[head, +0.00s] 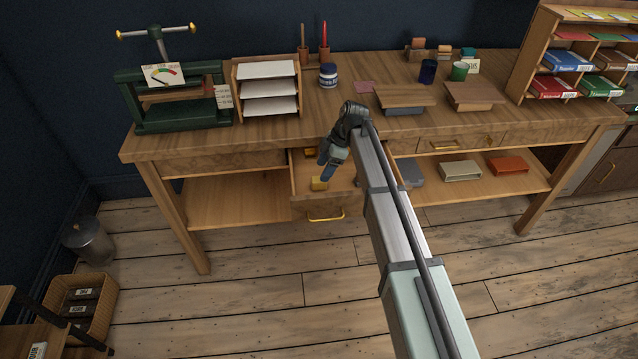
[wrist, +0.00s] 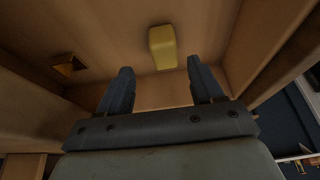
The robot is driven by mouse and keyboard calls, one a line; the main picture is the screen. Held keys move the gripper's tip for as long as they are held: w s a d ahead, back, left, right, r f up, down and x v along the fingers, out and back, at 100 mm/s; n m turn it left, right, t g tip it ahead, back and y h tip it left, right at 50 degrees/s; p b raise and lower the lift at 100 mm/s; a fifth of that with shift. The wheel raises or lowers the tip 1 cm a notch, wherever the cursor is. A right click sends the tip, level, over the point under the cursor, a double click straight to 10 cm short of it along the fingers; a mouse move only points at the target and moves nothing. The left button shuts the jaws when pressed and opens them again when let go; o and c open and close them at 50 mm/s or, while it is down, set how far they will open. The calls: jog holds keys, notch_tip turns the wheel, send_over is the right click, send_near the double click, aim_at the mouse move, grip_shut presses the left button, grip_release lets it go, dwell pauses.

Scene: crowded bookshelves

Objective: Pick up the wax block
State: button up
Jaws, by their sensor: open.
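The wax block is a small yellow block (head: 319,184) in the open drawer (head: 308,205) of the wooden desk, close to the drawer front. In the wrist view the wax block (wrist: 162,47) lies on the drawer bottom, beyond the fingertips and roughly between their lines. My gripper (head: 325,172) points down over the drawer. In the wrist view my gripper (wrist: 160,82) has its two fingers wide apart with nothing between them, and the block is apart from both.
A small brown-gold item (wrist: 68,66) lies elsewhere in the drawer. The drawer walls stand close around the gripper. The desk top (head: 300,128) above carries a green press (head: 180,112), a paper tray rack (head: 268,88) and a jar (head: 328,75). The floor in front is clear.

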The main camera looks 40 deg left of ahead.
aim_at(319, 183)
jog(key=shift+s+x, duration=0.15)
jog(key=shift+x, duration=1.15)
jog(key=shift+s+x, duration=0.1)
jog(key=shift+x, duration=1.15)
jog(key=shift+d, duration=0.25)
jog(key=c, duration=1.1)
